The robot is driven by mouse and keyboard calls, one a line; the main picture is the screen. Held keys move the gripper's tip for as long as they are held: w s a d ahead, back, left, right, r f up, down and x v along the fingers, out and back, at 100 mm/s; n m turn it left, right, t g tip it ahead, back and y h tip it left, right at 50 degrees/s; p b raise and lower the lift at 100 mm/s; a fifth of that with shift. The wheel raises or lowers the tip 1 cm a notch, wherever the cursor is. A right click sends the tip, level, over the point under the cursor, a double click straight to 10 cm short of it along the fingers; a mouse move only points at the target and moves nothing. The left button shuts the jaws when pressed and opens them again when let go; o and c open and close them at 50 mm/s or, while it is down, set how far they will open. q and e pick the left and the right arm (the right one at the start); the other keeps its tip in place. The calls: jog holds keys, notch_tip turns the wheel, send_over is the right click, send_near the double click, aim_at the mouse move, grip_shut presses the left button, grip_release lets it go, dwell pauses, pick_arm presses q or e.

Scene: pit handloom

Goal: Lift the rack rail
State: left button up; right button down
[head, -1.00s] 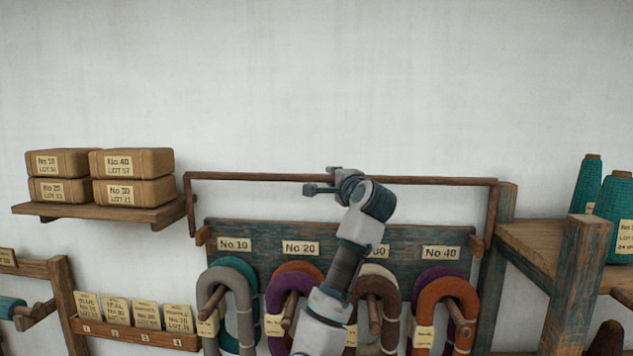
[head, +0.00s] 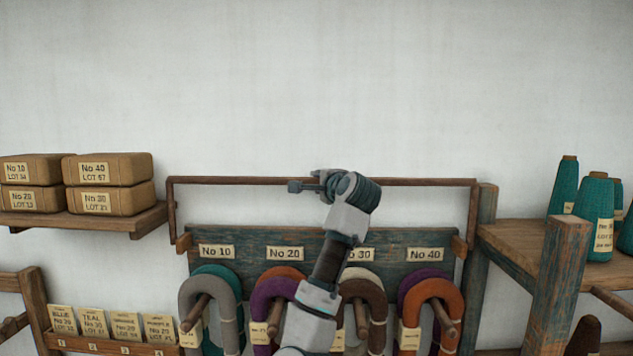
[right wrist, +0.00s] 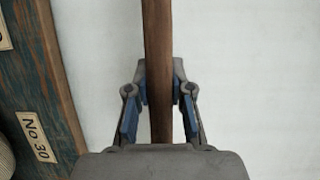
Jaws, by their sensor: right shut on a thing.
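The rack rail (head: 235,180) is a thin brown wooden bar with a side arm at each end, raised above the blue-green rack board (head: 225,235). My right gripper (head: 312,186) is at the middle of the rail's top bar. In the right wrist view the bar (right wrist: 158,60) runs between the blue-padded fingers of the right gripper (right wrist: 159,85), which are shut on it. My right forearm hides part of the board and some of the yarn. My left gripper does not show.
Grey, purple, brown and orange yarn hanks (head: 435,290) hang on pegs below the labels. Wrapped packages (head: 105,170) sit on the left shelf (head: 150,218). Teal cones (head: 594,225) stand on the right shelf (head: 510,240). Card boxes (head: 90,325) are lower left. The wall above is bare.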

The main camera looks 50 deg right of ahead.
jog(key=shift+w+d+f, duration=0.1)
jog(key=shift+f, duration=0.3)
dwell(0.4)
